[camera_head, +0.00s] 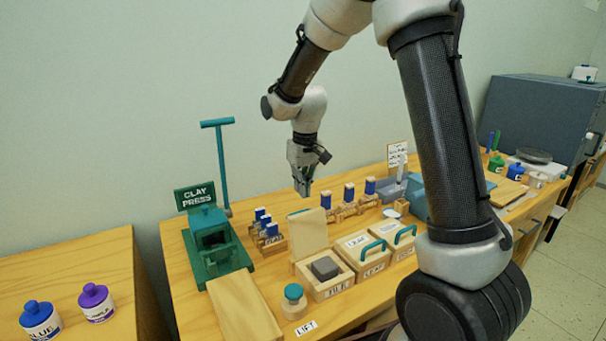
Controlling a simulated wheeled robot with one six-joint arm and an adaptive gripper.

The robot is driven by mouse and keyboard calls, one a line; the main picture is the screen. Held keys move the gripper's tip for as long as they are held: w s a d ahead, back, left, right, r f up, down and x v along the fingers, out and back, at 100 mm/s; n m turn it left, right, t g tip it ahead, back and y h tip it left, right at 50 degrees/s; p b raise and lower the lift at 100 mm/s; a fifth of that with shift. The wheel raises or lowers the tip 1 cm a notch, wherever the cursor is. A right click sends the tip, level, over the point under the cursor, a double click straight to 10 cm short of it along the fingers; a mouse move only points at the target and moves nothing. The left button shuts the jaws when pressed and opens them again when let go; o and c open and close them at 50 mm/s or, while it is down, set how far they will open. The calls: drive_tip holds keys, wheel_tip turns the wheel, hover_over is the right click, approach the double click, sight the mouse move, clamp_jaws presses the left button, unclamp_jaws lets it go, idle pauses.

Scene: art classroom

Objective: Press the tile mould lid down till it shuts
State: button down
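The tile mould (338,287) is a light wooden box with a label on its front, standing on the wooden table. A grey block (325,267) lies inside it. Its lid (309,233) is a wooden panel standing up, tilted back, at the mould's rear edge. A strip of teal shows at the top of the lid. My gripper (303,190) points down above the lid, apart from it and holding nothing. Its fingers look close together.
Two shut wooden boxes with teal handles, a leaf box (362,253) and its neighbour (397,240), stand right of the mould. The green clay press (211,241) is to the left. A teal-topped round stamp (293,302) stands in front. Blue-topped tools (349,195) stand behind.

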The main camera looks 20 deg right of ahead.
drive_tip(key=s+f, duration=0.2)
drive_tip(key=s, duration=0.1)
drive_tip(key=shift+s+d, duration=0.1)
drive_tip(key=shift+d, duration=0.25)
drive_tip(key=shift+s, duration=0.25)
drive_tip(key=shift+d, duration=0.1)
